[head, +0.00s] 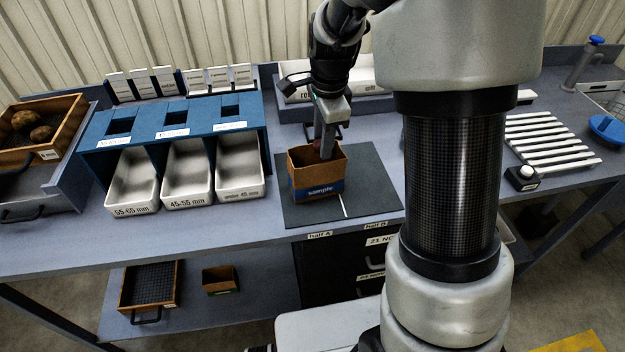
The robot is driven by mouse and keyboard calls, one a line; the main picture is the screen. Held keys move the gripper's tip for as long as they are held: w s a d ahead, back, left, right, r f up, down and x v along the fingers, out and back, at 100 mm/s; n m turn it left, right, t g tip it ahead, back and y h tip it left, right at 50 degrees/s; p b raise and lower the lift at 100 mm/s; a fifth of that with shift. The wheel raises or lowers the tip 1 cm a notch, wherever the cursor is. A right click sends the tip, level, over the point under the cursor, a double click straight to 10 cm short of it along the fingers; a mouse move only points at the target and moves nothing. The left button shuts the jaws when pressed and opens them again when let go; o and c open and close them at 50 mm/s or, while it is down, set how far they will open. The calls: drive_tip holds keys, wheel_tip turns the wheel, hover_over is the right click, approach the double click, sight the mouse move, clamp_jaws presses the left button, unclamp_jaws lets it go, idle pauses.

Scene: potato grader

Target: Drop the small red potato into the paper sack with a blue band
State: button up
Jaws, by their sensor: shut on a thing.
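The brown paper sack (303,176) with a blue band marked "sample" stands upright and open on the left half of a dark mat. My gripper (325,148) points down at the sack's mouth, its fingertips at or just inside the opening. It is shut on a small dark reddish thing (317,147), which looks like the small red potato. The fingers and the sack partly hide it. I cannot tell how deep the potato sits or whether it touches the sack.
The dark mat (375,195) is bare to the sack's right. A blue grader (175,120) with three white trays stands left, and a wooden box (68,128) holding potatoes is at far left. A slatted white rack (550,142) is at right. My arm hides part of the bench.

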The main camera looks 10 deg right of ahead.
drive_tip(key=shift+f, duration=0.5)
drive_tip(key=o, duration=1.1)
drive_tip(key=shift+o, duration=0.2)
drive_tip(key=shift+r, duration=0.15)
wheel_tip(320, 180, up, 17)
drive_tip(key=s+p, duration=0.1)
drive_tip(key=s, duration=0.1)
drive_tip(key=shift+s+d, duration=0.15)
drive_tip(key=shift+s, duration=0.1)
drive_tip(key=shift+r, duration=0.1)
